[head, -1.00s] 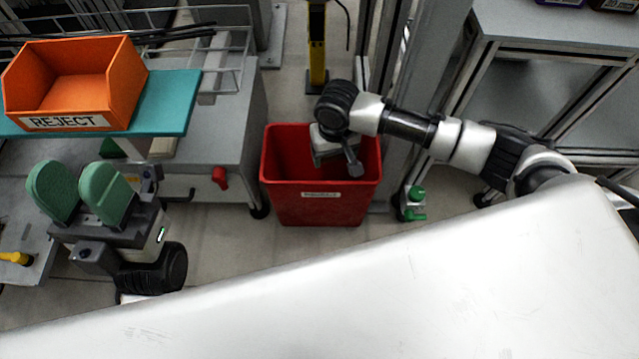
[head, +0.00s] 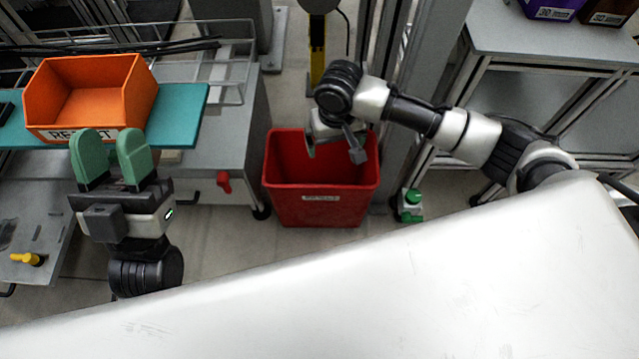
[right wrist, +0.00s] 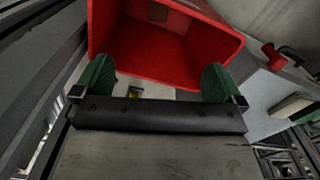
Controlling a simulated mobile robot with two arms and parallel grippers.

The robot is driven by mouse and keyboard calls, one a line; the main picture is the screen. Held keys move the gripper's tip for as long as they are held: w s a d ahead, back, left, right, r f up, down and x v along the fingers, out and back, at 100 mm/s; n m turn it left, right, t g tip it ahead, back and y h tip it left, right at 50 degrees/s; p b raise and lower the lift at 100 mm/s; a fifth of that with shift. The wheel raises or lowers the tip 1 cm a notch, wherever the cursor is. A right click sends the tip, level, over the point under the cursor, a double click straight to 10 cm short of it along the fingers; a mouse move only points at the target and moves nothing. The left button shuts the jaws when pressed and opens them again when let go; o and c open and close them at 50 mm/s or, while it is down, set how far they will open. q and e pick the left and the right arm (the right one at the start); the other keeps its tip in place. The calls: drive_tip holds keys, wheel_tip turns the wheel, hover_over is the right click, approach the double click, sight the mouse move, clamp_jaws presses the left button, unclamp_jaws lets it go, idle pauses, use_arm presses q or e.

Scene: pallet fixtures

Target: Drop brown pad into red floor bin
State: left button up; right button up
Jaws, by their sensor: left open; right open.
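The red floor bin (head: 318,205) stands on the floor in the middle of the head view, its opening facing up. My right gripper (head: 334,150) is over the back part of the bin's opening. In the right wrist view, its green fingertips (right wrist: 156,80) are wide apart with nothing between them, and the red bin (right wrist: 190,60) lies beyond them. A small brownish patch (right wrist: 157,11) shows inside the bin; I cannot tell for certain whether it is the brown pad. My left gripper (head: 111,155) is open and empty, its green fingers in front of the orange bin.
An orange bin (head: 140,90) marked REJECT sits on a teal shelf (head: 185,115) at left. A grey cabinet with a red knob (head: 223,181) stands left of the red bin. A metal post and a green-topped fixture (head: 411,205) are close on its right. Grey tables stand at right.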

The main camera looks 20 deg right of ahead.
use_arm(q)
drive_tip(key=shift+w+d+f+g+y+p, duration=0.15)
drive_tip(key=shift+w+f+g+y+p, duration=0.6)
drive_tip(key=shift+w+f+g, duration=1.2)
use_arm(e)
drive_tip(key=shift+r, duration=1.75)
use_arm(q)
drive_tip(key=shift+s+r, duration=0.15)
drive_tip(key=shift+r, duration=0.1)
